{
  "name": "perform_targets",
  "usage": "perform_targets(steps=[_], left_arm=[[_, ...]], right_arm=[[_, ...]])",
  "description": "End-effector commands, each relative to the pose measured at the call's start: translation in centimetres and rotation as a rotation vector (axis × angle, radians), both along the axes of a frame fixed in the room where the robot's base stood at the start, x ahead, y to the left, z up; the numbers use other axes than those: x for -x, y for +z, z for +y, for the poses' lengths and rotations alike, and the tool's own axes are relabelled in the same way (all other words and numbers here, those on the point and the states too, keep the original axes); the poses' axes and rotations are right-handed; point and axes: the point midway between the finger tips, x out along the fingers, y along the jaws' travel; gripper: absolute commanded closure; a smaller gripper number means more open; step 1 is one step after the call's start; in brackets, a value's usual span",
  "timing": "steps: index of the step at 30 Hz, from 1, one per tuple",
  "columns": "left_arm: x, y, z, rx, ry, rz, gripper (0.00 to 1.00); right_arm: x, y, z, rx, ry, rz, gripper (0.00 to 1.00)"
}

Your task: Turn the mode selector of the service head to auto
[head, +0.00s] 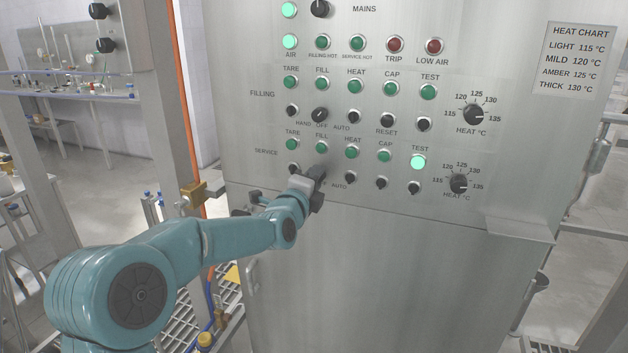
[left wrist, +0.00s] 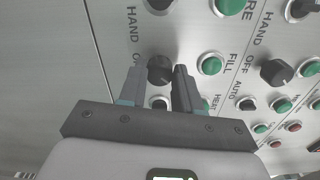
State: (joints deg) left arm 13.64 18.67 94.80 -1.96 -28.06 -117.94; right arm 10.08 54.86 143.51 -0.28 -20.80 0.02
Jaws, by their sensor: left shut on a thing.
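The service mode selector is a black round knob (left wrist: 160,69) on the steel panel, seen between my left fingers in the left wrist view. My left gripper (left wrist: 158,82) is shut on it, one finger on each side. Its pointer direction cannot be made out. In the head view my left gripper (head: 318,180) is at the service row and hides the knob and part of its lettering; the AUTO label (head: 339,186) shows to its right. My right gripper is not in view.
The filling mode selector (head: 319,114) sits just above, and it also shows in the left wrist view (left wrist: 277,72). Small black switches and green lamps flank both. The service TEST lamp (head: 418,162) is lit. A ledge (head: 520,228) juts out at lower right.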

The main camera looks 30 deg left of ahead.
Motion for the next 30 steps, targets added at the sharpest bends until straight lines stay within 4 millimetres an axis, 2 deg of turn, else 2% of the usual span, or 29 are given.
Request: perform_targets(steps=[14,15,17,26,30], left_arm=[[0.0,0.0,0.0,-0.013,0.0,0.003,0.98],[0.0,0.0,0.0,-0.013,0.0,0.003,0.57],[0.0,0.0,0.0,-0.013,0.0,0.003,0.42],[0.1,0.0,0.0,-0.012,0.0,0.003,0.42],[1.5,-0.1,-0.3,-0.012,0.001,0.001,0.42]], right_arm=[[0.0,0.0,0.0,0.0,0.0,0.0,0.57],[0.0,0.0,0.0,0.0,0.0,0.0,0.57],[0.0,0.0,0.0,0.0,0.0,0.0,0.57],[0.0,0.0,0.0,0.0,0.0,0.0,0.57],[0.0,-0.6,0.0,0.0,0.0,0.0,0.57]])
